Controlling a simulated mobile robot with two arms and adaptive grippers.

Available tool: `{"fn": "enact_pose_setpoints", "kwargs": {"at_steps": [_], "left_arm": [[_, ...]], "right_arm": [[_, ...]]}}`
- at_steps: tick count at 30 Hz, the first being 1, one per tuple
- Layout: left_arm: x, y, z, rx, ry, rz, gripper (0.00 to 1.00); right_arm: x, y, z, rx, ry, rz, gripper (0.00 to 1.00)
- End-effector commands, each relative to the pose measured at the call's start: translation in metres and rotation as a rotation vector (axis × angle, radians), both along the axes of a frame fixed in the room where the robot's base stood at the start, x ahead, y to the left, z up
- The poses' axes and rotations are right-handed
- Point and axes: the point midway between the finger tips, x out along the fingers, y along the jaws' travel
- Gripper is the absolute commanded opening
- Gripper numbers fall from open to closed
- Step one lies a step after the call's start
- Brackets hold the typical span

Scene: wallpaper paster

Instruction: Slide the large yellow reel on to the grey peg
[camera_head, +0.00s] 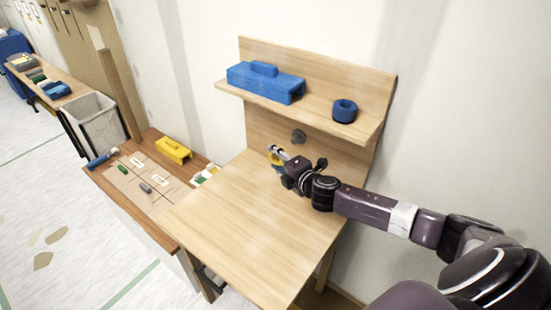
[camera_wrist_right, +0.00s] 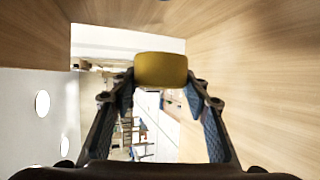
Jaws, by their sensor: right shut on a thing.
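The yellow reel (camera_wrist_right: 160,69) is between the fingertips of my right gripper (camera_wrist_right: 160,84) in the right wrist view. The gripper is shut on it. In the head view my right gripper (camera_head: 276,155) is above the back of the wooden table, with only a little of the yellow reel showing at its tip. The grey peg (camera_head: 298,136) sticks out of the wooden back panel under the shelf. The gripper tip is to the left of the peg and slightly lower in the picture. The reel and the peg look apart. My left gripper is not in view.
A wooden shelf (camera_head: 369,124) above the peg holds a blue box-shaped tool (camera_head: 265,83) and a blue reel (camera_head: 344,111). The table top (camera_head: 240,215) is clear. A lower bench at the left holds a yellow tool (camera_head: 173,150) and small items.

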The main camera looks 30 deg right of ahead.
Motion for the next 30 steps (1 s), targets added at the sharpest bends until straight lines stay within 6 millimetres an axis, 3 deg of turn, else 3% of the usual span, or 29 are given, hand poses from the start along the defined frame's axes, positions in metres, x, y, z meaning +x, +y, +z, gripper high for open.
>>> {"fn": "enact_pose_setpoints", "kwargs": {"at_steps": [18, 30], "left_arm": [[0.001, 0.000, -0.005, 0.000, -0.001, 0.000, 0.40], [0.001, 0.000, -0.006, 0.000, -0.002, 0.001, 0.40]], "right_arm": [[0.018, -0.045, 0.000, 0.002, 0.000, -0.002, 0.18], [0.022, -0.053, 0.001, 0.003, 0.000, 0.000, 0.18]]}}
